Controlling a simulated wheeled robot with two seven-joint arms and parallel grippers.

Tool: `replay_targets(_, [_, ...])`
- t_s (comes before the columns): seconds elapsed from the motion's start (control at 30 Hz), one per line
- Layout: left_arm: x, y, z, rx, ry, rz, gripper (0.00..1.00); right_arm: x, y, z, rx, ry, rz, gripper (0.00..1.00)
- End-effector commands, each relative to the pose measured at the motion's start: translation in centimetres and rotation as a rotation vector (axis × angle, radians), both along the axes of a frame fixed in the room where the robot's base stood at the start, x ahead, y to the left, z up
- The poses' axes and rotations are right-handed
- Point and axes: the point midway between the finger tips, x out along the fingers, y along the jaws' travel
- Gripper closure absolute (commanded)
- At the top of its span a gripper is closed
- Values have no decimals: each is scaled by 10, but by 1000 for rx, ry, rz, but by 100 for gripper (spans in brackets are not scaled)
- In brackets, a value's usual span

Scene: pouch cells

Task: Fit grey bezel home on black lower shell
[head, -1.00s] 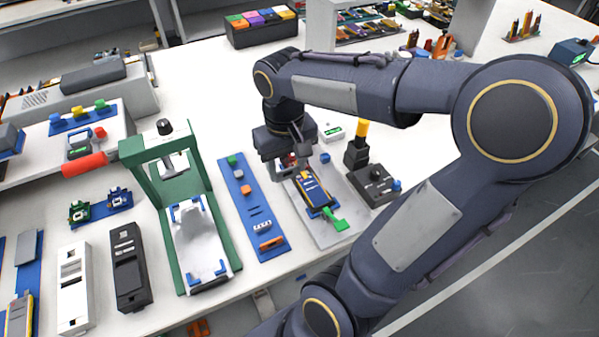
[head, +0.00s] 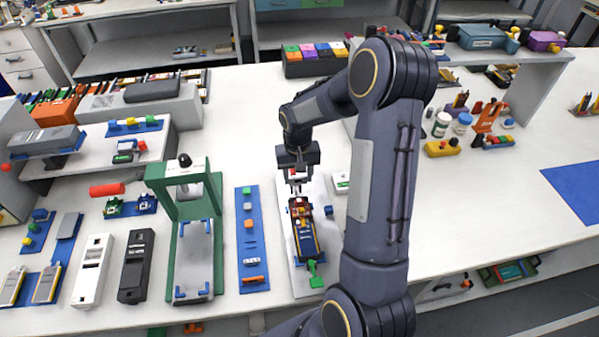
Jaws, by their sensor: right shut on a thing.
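A dark shell (head: 306,242), which looks like the black lower shell, lies in a pale fixture tray (head: 304,284), with yellow along its edges and red and light parts on top. A green clamp handle (head: 315,274) is at its near end. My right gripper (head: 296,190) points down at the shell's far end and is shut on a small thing. The held thing is too small to identify, and I cannot tell whether it touches the shell. I cannot pick out the grey bezel for certain. My left gripper is not in view.
A blue strip (head: 252,266) with small parts lies left of the tray. Further left stand a green press frame (head: 158,212), a black case (head: 137,266) and a white case (head: 93,270). My right arm hides the table right of the tray.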

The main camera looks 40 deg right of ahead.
Motion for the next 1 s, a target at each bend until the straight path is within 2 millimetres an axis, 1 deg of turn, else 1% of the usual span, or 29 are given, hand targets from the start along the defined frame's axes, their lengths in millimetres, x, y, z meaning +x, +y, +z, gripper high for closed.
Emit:
replay_targets(0.2, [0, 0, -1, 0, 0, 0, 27, 0, 0, 0, 0, 0, 0, 73])
replay_targets(0.37, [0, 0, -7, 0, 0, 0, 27, -1, 0, -4, 1, 2, 0, 73])
replay_targets(0.57, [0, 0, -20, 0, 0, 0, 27, -1, 0, -20, 0, 1, 0, 73])
replay_targets(0.8, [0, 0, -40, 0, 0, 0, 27, -1, 0, -44, 0, 1, 0, 73])
replay_targets(1.0, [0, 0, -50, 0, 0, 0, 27, -1, 0, -57, 0, 1, 0, 73])
